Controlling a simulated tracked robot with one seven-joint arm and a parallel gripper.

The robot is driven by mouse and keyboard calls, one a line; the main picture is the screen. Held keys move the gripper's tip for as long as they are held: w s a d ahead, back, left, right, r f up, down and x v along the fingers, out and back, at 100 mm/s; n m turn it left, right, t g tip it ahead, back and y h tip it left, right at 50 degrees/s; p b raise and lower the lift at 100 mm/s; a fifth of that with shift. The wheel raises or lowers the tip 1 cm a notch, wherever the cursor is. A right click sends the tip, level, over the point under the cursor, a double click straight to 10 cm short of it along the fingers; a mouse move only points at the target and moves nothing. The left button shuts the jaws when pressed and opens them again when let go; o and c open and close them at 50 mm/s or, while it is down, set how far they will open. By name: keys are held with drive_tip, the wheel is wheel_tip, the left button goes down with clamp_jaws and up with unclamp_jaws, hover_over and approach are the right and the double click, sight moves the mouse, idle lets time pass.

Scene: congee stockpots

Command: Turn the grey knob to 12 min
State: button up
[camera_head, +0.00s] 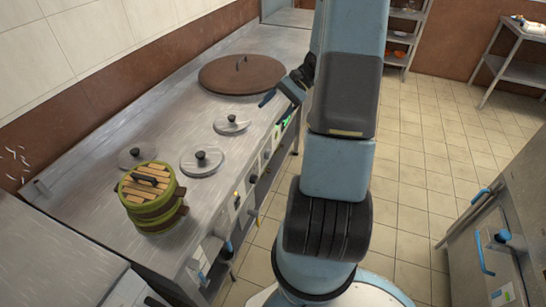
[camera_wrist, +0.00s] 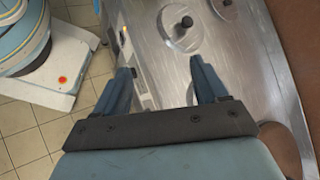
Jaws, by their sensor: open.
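The stove's front panel (camera_head: 245,190) runs along the counter's right edge in the head view, with several small dials and fittings on it. One small dark-centred dial (camera_head: 253,179) shows there; I cannot tell whether it is the grey knob, and its setting is too small to read. My gripper (camera_head: 272,97) is above the counter's front edge, left of my arm. In the wrist view my gripper (camera_wrist: 161,68) is open, its two blue fingers apart with nothing between them. The panel edge (camera_wrist: 146,62) lies below and beyond the fingers.
A green and wooden steamer (camera_head: 152,200) stands at the counter's near end. Steel lids (camera_head: 201,163) with black handles and a large brown lid (camera_head: 240,75) lie on the counter. The tiled floor (camera_head: 420,150) is clear at right; a steel cabinet (camera_head: 500,220) stands beyond it.

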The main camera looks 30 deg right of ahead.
drive_tip(key=d+f+m+t+y, duration=0.3)
drive_tip(key=d+f+m+t, duration=0.4)
drive_tip(key=f, duration=0.7)
drive_tip(key=m+t+h, duration=0.1)
drive_tip(key=m+t, duration=0.5)
approach(270, 156)
drive_tip(key=x, duration=0.8)
drive_tip(key=shift+w+d, duration=0.15)
drive_tip(key=shift+w, duration=0.35)
drive_tip(key=shift+c, duration=0.3)
drive_tip(key=c, duration=0.9)
drive_tip(key=shift+a, duration=0.35)
drive_tip(key=shift+c, duration=0.5)
drive_tip(key=shift+d+f+m, duration=0.1)
drive_tip(key=shift+d+m, duration=0.15)
drive_tip(key=shift+m, duration=0.05)
